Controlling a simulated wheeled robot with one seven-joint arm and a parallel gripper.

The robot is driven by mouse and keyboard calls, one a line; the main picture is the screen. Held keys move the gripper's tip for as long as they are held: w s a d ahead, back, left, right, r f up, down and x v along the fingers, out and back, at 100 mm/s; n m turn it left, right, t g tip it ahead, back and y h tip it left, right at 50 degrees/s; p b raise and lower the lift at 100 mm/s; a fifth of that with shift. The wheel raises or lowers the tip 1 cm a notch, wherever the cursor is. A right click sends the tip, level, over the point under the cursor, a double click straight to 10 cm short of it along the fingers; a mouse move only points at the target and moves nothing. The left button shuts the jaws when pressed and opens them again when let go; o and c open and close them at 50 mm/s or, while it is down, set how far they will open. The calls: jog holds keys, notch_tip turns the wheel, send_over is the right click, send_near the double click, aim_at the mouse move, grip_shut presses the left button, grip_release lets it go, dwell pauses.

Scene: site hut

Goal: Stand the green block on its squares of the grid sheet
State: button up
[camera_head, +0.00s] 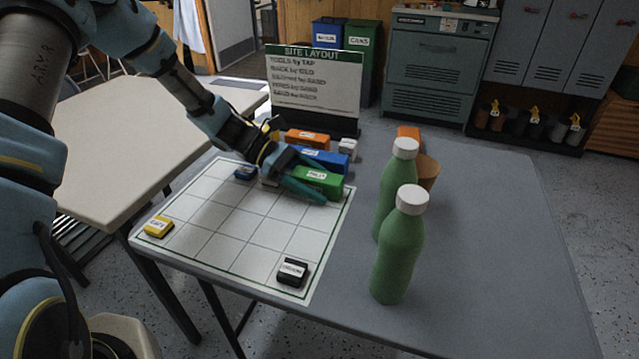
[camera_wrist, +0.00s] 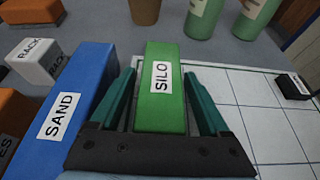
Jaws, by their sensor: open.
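The green block (camera_head: 318,178), labelled SILO in the wrist view (camera_wrist: 163,100), lies lengthwise at the far edge of the white grid sheet (camera_head: 222,218). Whether it overlaps the sheet is unclear. My gripper (camera_head: 304,184) is down at the block with its jaws open. In the wrist view, one teal finger of my gripper (camera_wrist: 160,92) is on each side of the block, with narrow gaps showing. The left finger is between the green block and the blue SAND block (camera_wrist: 78,108). The sheet also shows at the right of the wrist view (camera_wrist: 245,92).
On the sheet are a yellow block (camera_head: 159,227), a black block (camera_head: 292,272) and a small blue block (camera_head: 244,173). Behind the green block are an orange block (camera_head: 307,138) and white RACK block (camera_wrist: 36,62). Two green bottles (camera_head: 398,250) and a brown pot (camera_head: 428,172) stand right.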

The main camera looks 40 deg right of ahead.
jog(key=shift+w+r, duration=0.1)
jog(key=shift+r, duration=0.1)
jog(key=b+v, duration=0.1)
jog(key=v, duration=1.1)
jog(key=a+m+t+y, duration=0.1)
jog(key=a+t, duration=0.1)
jog(key=a, duration=0.4)
jog(key=w+a+m+t+y, duration=0.1)
jog(key=a+t, duration=0.1)
jog(key=a, duration=0.3)
jog(key=a+m+t+y, duration=0.1)
jog(key=a+t+y, duration=0.1)
jog(key=a, duration=0.4)
jog(key=shift+w+a+f+t, duration=0.15)
jog(key=shift+w+a+t, duration=0.2)
jog(key=shift+t, duration=0.05)
jog(key=s+a+r+m+t+y, duration=0.1)
jog(key=a+r+m+t, duration=0.1)
jog(key=a, duration=0.6)
jog(key=s+a+r+m+t+y, duration=0.1)
jog(key=a+t, duration=0.3)
jog(key=a, duration=0.5)
jog(key=shift+a+r+m+y, duration=0.15)
jog(key=shift+r+m+y, duration=0.4)
jog(key=shift+m, duration=0.35)
